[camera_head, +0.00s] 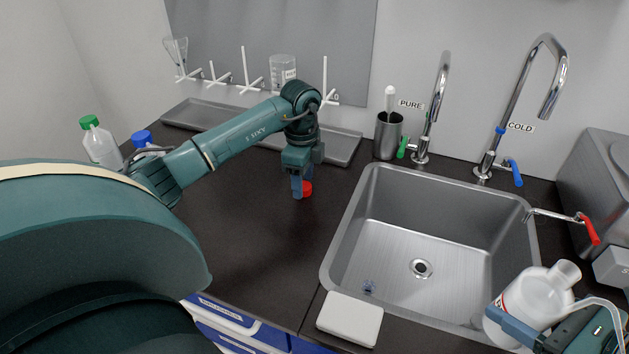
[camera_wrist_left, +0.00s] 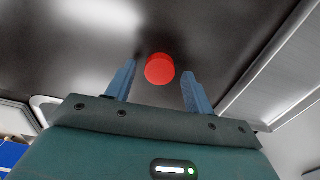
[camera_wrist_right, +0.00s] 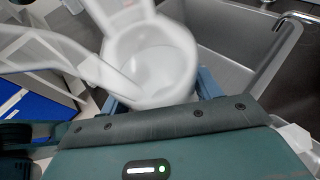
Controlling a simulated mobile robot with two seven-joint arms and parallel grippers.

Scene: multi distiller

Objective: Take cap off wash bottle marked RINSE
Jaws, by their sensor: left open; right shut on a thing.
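A white wash bottle (camera_head: 535,295) is held by my right gripper (camera_head: 512,325) at the front right of the sink. Its neck points to the upper right in the head view, and a pale curved tube (camera_head: 603,303) shows beside it. A bit of red marking shows on its side, but I cannot read it. In the right wrist view the bottle (camera_wrist_right: 150,65) sits between the fingers. A round red cap (camera_head: 307,188) lies on the dark counter. My left gripper (camera_head: 301,190) is over it, and in the left wrist view the fingers (camera_wrist_left: 158,72) are apart on either side of the cap (camera_wrist_left: 160,69).
The sink (camera_head: 375,195) is right of my left gripper. A white block (camera_head: 350,319) lies at its front edge. Behind are a metal cup (camera_head: 389,138), two taps and a grey tray (camera_head: 345,148) by a drying rack. Green-capped (camera_head: 100,147) and blue-capped bottles stand at the left.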

